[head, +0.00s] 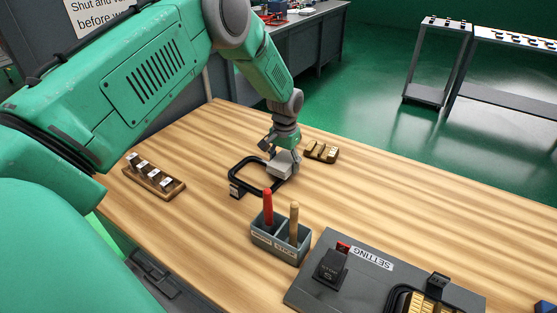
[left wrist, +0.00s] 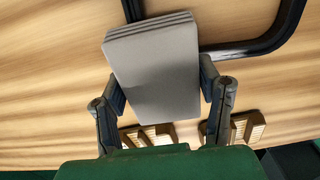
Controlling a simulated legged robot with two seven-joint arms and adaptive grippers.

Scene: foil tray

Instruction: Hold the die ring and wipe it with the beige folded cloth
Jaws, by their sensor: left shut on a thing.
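A light grey, slab-like folded cloth (head: 281,166) with layered edges is between the fingers of my left gripper (head: 283,150); it looks grey rather than beige. In the left wrist view the cloth (left wrist: 155,70) fills the space between the two fingers (left wrist: 165,95), which are shut on it. The gripper is low over the far part of the table, at the right side of a black rounded frame (head: 236,166). The frame's bar (left wrist: 245,48) also passes behind the cloth in the left wrist view. I cannot pick out a die ring for certain. My right gripper is not in view.
A wooden rack with labelled pieces (head: 154,178) is at left. A slotted wooden block (head: 321,152) is just beyond the gripper. A grey bin (head: 279,243) holds red and tan handles. A dark SETTING board (head: 383,283) is at front right. The table's right side is largely bare.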

